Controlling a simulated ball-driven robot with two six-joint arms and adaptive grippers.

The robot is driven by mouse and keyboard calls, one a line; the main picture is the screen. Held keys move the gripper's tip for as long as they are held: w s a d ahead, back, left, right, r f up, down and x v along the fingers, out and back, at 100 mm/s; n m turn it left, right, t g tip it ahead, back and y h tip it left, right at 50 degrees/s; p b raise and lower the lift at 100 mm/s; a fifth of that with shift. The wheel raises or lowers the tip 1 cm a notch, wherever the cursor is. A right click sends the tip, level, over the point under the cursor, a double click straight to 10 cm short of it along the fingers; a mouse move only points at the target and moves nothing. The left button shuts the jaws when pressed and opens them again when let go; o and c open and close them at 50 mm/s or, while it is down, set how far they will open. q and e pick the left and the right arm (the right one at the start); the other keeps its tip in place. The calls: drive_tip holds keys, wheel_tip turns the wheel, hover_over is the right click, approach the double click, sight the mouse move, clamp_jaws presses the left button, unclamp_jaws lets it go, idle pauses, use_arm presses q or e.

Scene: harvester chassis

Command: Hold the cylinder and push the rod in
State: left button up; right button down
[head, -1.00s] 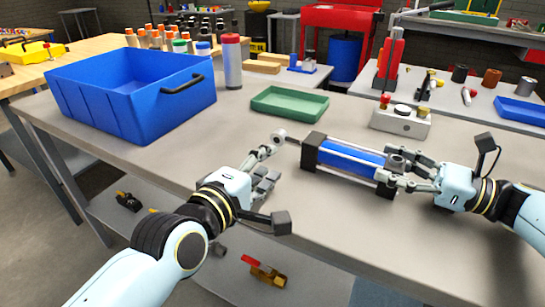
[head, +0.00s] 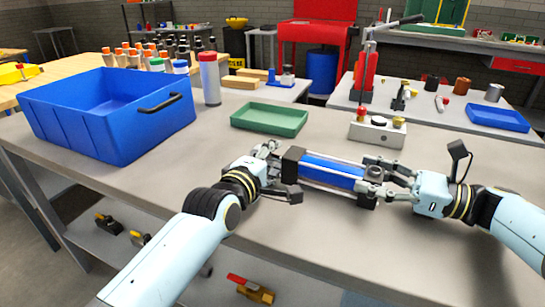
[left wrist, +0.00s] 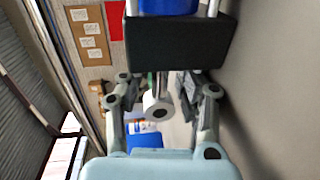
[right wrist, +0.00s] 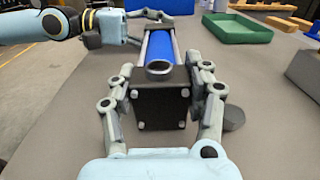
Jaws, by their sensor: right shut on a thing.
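The cylinder has a blue barrel (head: 333,172) between black end caps and lies on the grey workbench. My right gripper (head: 385,178) is shut on its right end cap, with a finger on each side of the cap (right wrist: 160,105) in the right wrist view. My left gripper (head: 270,150) is at the other end, close to the left end cap. In the left wrist view the rod's pale round eye (left wrist: 158,106) sits between the left fingers, with gaps on both sides. A short stretch of rod shows behind it. The left fingers largely hide the rod in the head view.
A green tray (head: 270,118) lies behind the cylinder, and a large blue bin (head: 105,115) stands at the left. A grey block with knobs (head: 377,132) is behind the right gripper. The bench in front of the cylinder is clear.

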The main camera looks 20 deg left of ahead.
sight(287, 168)
use_arm(q)
drive_tip(key=shift+c, duration=0.2)
clamp_jaws()
drive_tip(key=shift+r, duration=0.1)
drive_tip(key=shift+d, duration=1)
drive_tip(key=shift+d, duration=0.35)
drive_tip(key=shift+d, duration=0.45)
idle(0.4)
drive_tip(key=shift+s+d, duration=0.1)
drive_tip(key=shift+d, duration=0.25)
